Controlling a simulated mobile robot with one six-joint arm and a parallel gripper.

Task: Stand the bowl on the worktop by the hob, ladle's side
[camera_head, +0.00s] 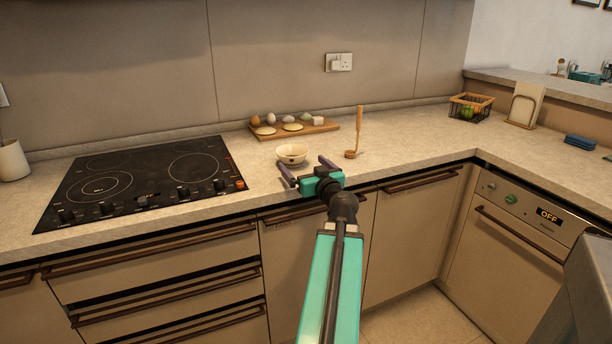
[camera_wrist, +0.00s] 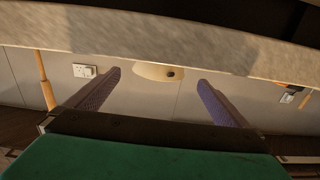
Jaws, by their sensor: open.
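The small cream bowl (camera_head: 292,153) stands upright on the worktop (camera_head: 400,150), to the right of the black hob (camera_head: 140,178) and left of the wooden ladle (camera_head: 358,133). The ladle's handle points up. My gripper (camera_head: 303,166) is open and empty in front of the bowl, over the worktop's front edge, its fingers pointing towards the bowl. In the wrist view, which looks upside down, the bowl (camera_wrist: 152,70) shows between and beyond my open fingers (camera_wrist: 159,79). The ladle (camera_wrist: 43,80) is at the left there. I see no finger touching the bowl.
Behind the bowl lies a wooden board (camera_head: 295,130) with eggs and other small items. A wire basket (camera_head: 470,106), a board in a holder (camera_head: 524,104) and a blue stack (camera_head: 579,142) stand at the right. Worktop right of the ladle is clear.

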